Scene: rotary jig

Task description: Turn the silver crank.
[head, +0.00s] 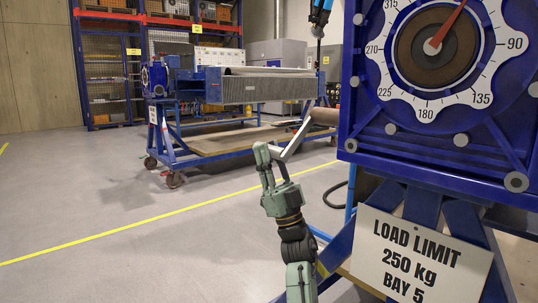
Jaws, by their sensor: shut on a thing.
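The silver crank (296,138) is a thin bar in the middle of the head view, slanting from lower left to upper right. Its upper end meets a brown cylinder (323,116) beside the blue jig. My gripper (269,153) comes up from below and is shut at the lower left end of the crank. The fingers hide the part they hold. The blue jig (361,145) carries a white-rimmed dial (427,103) at the right. The dial's red pointer (449,23) points up and right, and its tip is cut off by the frame.
A white load limit sign (420,258) hangs on the jig's blue frame below the dial. A blue wheeled cart (185,150) stands behind, with racks (108,68) at the back. The grey floor at left is clear, crossed by a yellow line (120,230).

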